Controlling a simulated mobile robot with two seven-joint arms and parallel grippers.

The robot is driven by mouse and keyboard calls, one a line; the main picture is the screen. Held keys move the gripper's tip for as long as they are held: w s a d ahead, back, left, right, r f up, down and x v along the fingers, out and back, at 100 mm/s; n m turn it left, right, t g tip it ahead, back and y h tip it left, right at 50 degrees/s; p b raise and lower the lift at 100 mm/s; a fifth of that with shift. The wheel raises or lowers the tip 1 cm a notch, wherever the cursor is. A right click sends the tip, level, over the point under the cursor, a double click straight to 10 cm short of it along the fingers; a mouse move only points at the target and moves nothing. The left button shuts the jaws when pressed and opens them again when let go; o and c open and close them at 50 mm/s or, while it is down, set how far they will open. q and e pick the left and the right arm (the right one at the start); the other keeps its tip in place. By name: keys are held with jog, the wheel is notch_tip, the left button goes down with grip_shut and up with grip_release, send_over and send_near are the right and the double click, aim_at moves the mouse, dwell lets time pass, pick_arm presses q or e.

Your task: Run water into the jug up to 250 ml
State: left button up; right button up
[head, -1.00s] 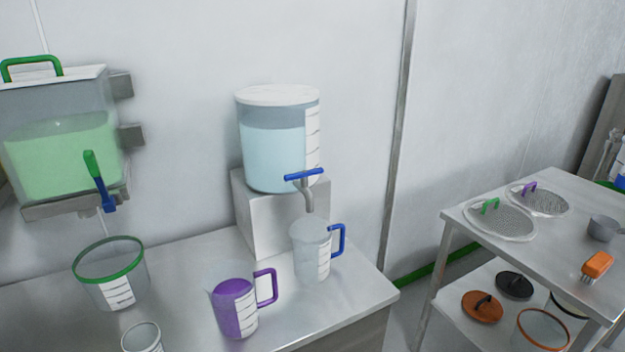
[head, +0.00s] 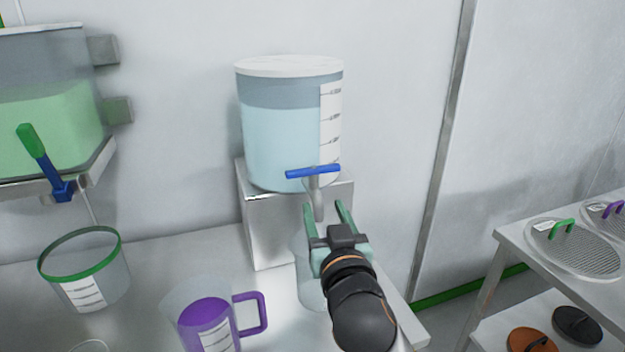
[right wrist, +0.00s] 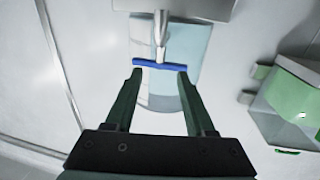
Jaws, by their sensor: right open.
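The clear jug (head: 308,285) stands on the bench under the water tank's tap, mostly hidden behind my right gripper; its blue handle and any water level are hidden now. The water tank (head: 275,140) holds pale blue liquid and has a white lid. Its blue tap handle (head: 313,171) lies crosswise above a grey spout (head: 318,203). My right gripper (head: 325,204) is open, its fingers pointing up toward the tap. In the right wrist view, the blue bar (right wrist: 160,65) lies across the fingertips (right wrist: 159,74); contact cannot be told. My left gripper is not in view.
A purple-filled jug (head: 208,322) stands left of the clear jug. A green-rimmed bucket (head: 84,275) sits further left, below a tank of green liquid (head: 50,120) with a blue and green tap lever. A table with sieves (head: 578,245) stands at right.

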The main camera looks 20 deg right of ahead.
aim_at(314, 183)
jog(key=w, duration=0.3)
jog(key=w+d, duration=0.1)
jog(key=w, duration=0.7)
jog(key=shift+w+d+p, duration=0.15)
jog(key=shift+d+p, duration=0.05)
jog(key=shift+p, duration=0.15)
grip_shut()
